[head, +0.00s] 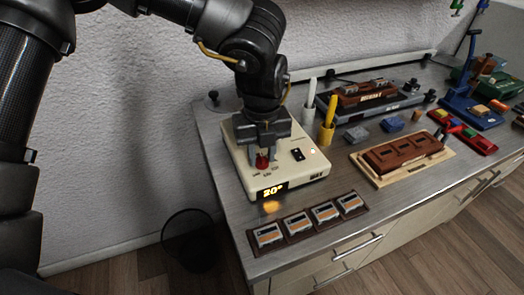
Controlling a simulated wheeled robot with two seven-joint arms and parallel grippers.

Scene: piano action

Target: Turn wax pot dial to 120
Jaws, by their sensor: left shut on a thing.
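The wax pot unit (308,172) is a cream box at the left end of the workbench. Its dark front display (272,191) glows yellow and appears to read 20°. A red dial (262,163) sits on its top face, with small markings near it. My left gripper (262,154) points down from above and is shut on the red dial, partly hiding it. A dark switch (297,154) and a small lit lamp (313,151) are on the box to the right of the dial. My right gripper is not in view.
A row of framed pieces (312,218) lies along the bench's front edge. White and yellow holders (326,132) stand behind the box. A brown block on a wooden tray (374,179) lies to the right. A dark round bin (190,240) stands on the floor at left.

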